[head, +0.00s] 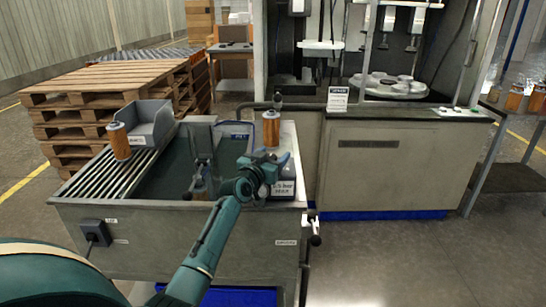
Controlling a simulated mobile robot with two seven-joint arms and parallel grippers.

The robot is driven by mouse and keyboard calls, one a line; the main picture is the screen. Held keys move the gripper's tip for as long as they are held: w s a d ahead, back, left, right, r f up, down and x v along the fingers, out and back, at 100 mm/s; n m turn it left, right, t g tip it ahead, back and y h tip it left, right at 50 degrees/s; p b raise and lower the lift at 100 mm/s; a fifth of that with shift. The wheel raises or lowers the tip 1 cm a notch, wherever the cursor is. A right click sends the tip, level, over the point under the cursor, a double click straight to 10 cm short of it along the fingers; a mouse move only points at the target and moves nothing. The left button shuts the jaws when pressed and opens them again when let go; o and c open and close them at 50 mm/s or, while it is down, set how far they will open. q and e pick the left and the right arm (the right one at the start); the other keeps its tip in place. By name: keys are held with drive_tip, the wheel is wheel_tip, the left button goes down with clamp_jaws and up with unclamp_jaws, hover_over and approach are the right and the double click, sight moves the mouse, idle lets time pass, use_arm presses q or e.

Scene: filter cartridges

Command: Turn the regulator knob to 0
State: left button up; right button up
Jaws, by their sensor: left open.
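My left arm comes in from the lower left, and its teal gripper (270,162) is open over the right end of the grey bench. It is at a small grey box with a white label (284,189) that seems to carry a bar reading. I cannot make out the regulator knob; my gripper and wrist cover part of this box. Whether the fingers touch anything is too small to tell. An orange cartridge (271,128) stands upright just behind the gripper. My right gripper is not in view.
Another orange cartridge (119,141) stands on the roller rack (105,178) at left, beside a grey bin (150,123). A grey fixture (201,150) stands mid-bench. A black-tipped lever (316,238) sticks out at the bench's right corner. A large machine cabinet (400,165) stands behind at right.

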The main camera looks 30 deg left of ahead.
use_arm(q)
drive_tip(key=shift+w, duration=0.25)
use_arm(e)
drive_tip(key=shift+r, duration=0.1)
use_arm(q)
drive_tip(key=shift+c, duration=0.3)
drive_tip(key=c, duration=0.9)
drive_tip(key=y+p, duration=0.1)
drive_tip(key=p, duration=0.1)
drive_tip(key=r+n+y+p, duration=0.1)
drive_tip(key=p, duration=0.2)
drive_tip(key=shift+a+n+g+y, duration=0.2)
drive_tip(key=shift+n+g+y, duration=0.1)
drive_tip(key=shift+a+n+y+p, duration=0.15)
drive_tip(key=shift+n+y+p, duration=0.2)
drive_tip(key=shift+p, duration=0.45)
drive_tip(key=shift+f+n+y+p, duration=0.1)
drive_tip(key=shift+n+y+p, duration=0.15)
drive_tip(key=shift+y+p, duration=0.15)
drive_tip(key=shift+f+g+y, duration=0.15)
drive_tip(key=shift+g+y, duration=0.1)
drive_tip(key=shift+g, duration=0.05)
drive_tip(key=shift+s+f, duration=0.1)
drive_tip(key=shift+f, duration=0.1)
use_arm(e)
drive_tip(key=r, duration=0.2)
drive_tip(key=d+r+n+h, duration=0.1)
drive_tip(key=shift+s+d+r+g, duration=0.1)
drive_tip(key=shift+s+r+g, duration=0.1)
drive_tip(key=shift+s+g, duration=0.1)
